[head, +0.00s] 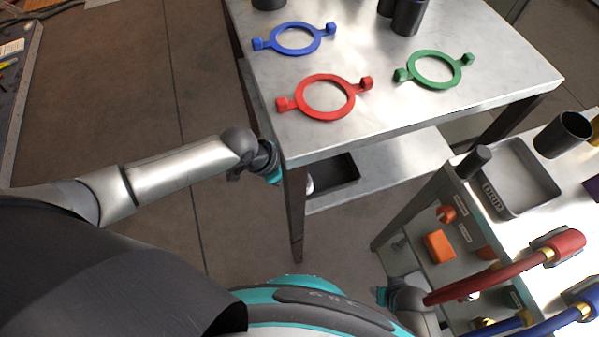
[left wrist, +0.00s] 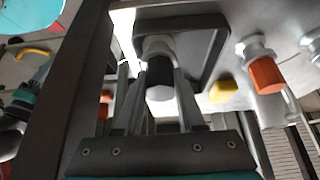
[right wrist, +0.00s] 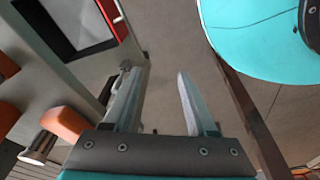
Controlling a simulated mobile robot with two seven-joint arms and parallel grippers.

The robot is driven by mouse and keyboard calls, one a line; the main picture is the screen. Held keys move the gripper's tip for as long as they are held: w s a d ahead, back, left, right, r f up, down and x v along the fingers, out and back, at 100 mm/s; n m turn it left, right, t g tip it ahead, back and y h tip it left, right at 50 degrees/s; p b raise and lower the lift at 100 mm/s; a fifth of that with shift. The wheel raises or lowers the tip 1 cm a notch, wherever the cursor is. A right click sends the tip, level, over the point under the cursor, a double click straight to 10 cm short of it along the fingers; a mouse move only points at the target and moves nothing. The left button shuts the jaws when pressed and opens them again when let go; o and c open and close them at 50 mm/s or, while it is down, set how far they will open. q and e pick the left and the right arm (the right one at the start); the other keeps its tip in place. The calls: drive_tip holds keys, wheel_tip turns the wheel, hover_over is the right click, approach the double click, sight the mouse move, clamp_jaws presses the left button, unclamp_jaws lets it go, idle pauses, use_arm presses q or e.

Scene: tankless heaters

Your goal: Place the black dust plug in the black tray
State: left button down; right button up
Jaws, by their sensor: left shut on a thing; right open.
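My left gripper (left wrist: 160,84) is shut on the black dust plug (left wrist: 160,69), which shows as a dark band with pale parts above and below it. The black tray (left wrist: 185,23) lies just beyond the fingers in the left wrist view. In the head view the tray (head: 337,173) rests on the lower shelf of the metal table, partly hidden by the tabletop. My left gripper there is mostly hidden by the table leg, near the tray's left side. I cannot tell whether the plug touches the tray. My right gripper (right wrist: 158,92) is open and empty.
The table leg (head: 296,215) stands close to my left gripper. Blue (head: 297,39), red (head: 325,97) and green (head: 434,70) rings lie on the tabletop. An orange-capped fitting (left wrist: 265,75) and a yellow piece (left wrist: 223,91) show near the tray. A grey drip tray (head: 520,208) sits at right.

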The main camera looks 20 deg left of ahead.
use_arm(q)
drive_tip(key=shift+w+d+r+g+y, duration=0.15)
drive_tip(key=shift+w+d+g+y, duration=0.2)
drive_tip(key=shift+y, duration=0.25)
drive_tip(key=shift+s+f+b, duration=0.1)
drive_tip(key=shift+f+b, duration=0.15)
drive_tip(key=shift+b, duration=0.1)
drive_tip(key=shift+f, duration=0.1)
use_arm(e)
drive_tip(key=shift+w+a+r, duration=0.4)
drive_tip(key=shift+w+r, duration=0.05)
drive_tip(key=shift+r, duration=0.25)
use_arm(q)
drive_tip(key=shift+a, duration=0.1)
drive_tip(key=shift+f, duration=0.15)
drive_tip(key=c, duration=0.5)
unclamp_jaws()
use_arm(e)
drive_tip(key=shift+r, duration=0.1)
